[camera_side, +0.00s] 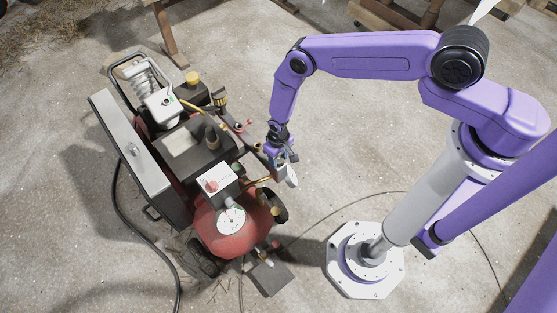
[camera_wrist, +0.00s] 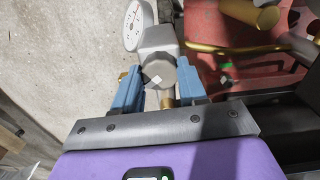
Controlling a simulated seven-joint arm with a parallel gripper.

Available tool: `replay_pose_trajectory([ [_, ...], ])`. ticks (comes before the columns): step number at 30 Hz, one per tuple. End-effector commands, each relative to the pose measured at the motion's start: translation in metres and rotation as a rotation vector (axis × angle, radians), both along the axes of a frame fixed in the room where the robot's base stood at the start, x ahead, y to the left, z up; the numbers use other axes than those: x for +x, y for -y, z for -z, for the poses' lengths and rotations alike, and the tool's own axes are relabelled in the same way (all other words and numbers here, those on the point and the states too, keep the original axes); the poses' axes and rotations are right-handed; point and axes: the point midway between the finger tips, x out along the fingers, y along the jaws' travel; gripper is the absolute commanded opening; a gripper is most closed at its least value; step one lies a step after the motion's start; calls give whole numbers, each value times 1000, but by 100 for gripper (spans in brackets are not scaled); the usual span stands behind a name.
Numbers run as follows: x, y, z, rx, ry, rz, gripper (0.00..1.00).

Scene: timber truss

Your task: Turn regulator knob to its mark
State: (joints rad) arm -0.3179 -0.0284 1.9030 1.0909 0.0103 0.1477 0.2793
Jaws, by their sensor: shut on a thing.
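The regulator knob (camera_wrist: 160,74) is grey and round with a ridged edge, and it sits on a pale grey regulator body (camera_wrist: 158,38) in the wrist view. A small white patch shows on the knob's face near its lower left. A white round gauge (camera_wrist: 133,24) is fixed to the body. My gripper (camera_wrist: 157,82) has its blue fingers on both sides of the knob and is shut on it. In the side view my gripper (camera_side: 283,160) is at the right side of the compressor and hides the knob. I cannot make out the target mark.
The compressor has a red tank (camera_side: 236,240) with a large white dial (camera_side: 231,221) on top. Brass pipework (camera_wrist: 225,48) runs close to the right of my fingers. A dark block (camera_side: 270,278) lies on the floor in front. Black hoses cross the concrete floor.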

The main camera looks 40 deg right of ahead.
Motion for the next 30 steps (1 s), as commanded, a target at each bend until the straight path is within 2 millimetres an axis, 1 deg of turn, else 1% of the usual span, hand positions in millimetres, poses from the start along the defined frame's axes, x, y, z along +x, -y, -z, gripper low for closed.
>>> replay_pose_trajectory([
  [18,0,0,0,0,0,-744,0],
  [23,0,-1,0,0,0,-918,0],
  [24,0,-1,0,0,0,-919,51],
  [26,0,-1,0,0,0,-916,71],
  [27,0,-1,0,0,0,-915,84],
  [30,0,-1,0,0,0,-914,84],
])
